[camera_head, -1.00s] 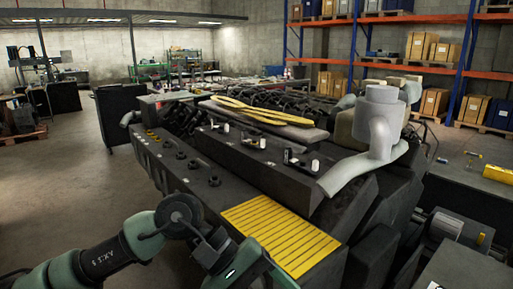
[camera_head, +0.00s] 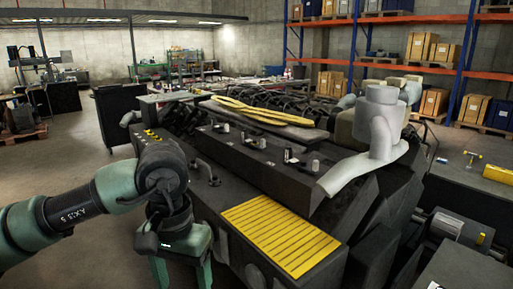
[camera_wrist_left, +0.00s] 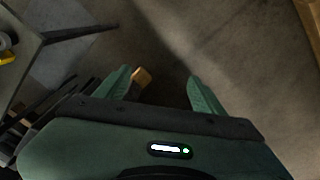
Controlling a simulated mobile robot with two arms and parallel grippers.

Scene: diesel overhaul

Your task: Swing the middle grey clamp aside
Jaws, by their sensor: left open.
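A row of small grey and black clamp-like fittings stands on the dark engine block. One is at the far end (camera_head: 222,128), one in the middle (camera_head: 262,143), and more sit at the near end (camera_head: 315,165). They are too small for me to tell each clamp's exact position. My left gripper (camera_head: 182,275) hangs fingers down beside the engine's left side, well short of the fittings and lower in the picture. In the left wrist view its two green fingers (camera_wrist_left: 162,92) are wide apart, with bare floor between them and no clamp. My right gripper is out of view.
A yellow ribbed plate (camera_head: 280,238) covers the engine's near end. A pale grey pipe (camera_head: 378,140) rises at its right. Yellow straps (camera_head: 255,110) lie on top. A bench (camera_head: 465,195) with yellow tools stands at right. Floor at the left is open.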

